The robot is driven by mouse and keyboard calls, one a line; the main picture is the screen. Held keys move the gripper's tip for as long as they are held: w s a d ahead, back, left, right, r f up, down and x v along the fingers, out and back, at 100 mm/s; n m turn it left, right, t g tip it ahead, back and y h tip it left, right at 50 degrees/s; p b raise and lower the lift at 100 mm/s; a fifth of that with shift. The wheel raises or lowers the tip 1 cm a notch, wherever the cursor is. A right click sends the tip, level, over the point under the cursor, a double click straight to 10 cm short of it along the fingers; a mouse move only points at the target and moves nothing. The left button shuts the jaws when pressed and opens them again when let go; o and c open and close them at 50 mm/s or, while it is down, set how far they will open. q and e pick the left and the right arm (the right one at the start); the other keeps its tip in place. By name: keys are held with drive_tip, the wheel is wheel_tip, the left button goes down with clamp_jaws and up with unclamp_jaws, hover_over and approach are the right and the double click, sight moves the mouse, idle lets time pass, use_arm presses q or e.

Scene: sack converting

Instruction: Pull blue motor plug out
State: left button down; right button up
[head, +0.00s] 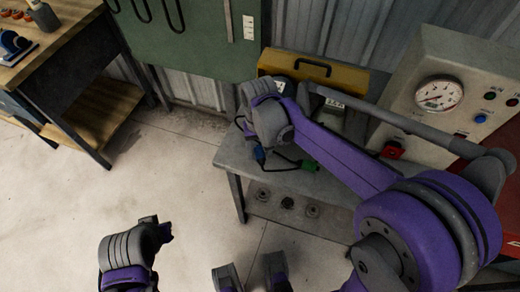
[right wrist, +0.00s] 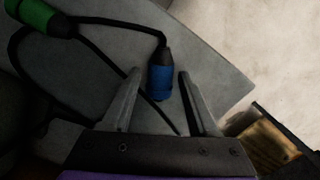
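The blue plug (right wrist: 160,78) lies between the fingertips of my right gripper (right wrist: 159,74) in the right wrist view. The fingers are apart, with a gap on each side of the plug. A black cable leaves its dark collar. Whatever the blue end meets cannot be made out. In the head view the blue plug (head: 260,155) shows small near the left edge of the grey table (head: 232,152), just below my right gripper (head: 243,123), whose fingers are mostly hidden. My left gripper (head: 163,231) is at the lower left, away from the table; its fingers are unclear.
A green connector (head: 309,165) lies right of the blue plug, with black cable around it. A yellow case (head: 315,70) and a control panel (head: 430,90) with a gauge stand behind. A wooden workbench (head: 60,50) is at far left. The floor between is clear.

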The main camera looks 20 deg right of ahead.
drive_tip(key=shift+o, duration=0.8)
wheel_tip(320, 180, up, 11)
drive_tip(key=p, duration=0.1)
drive_tip(key=shift+w, duration=0.45)
drive_tip(key=shift+f, duration=0.1)
drive_tip(key=s+d+t+p, duration=0.3)
drive_tip(key=s, duration=0.4)
drive_tip(key=s+d+f+n+t+p, duration=0.1)
drive_tip(key=s+d+t+p, duration=0.2)
drive_tip(key=s, duration=0.4)
drive_tip(key=shift+s+d+p, duration=0.3)
drive_tip(key=shift+p, duration=0.1)
drive_tip(key=shift+f, duration=0.1)
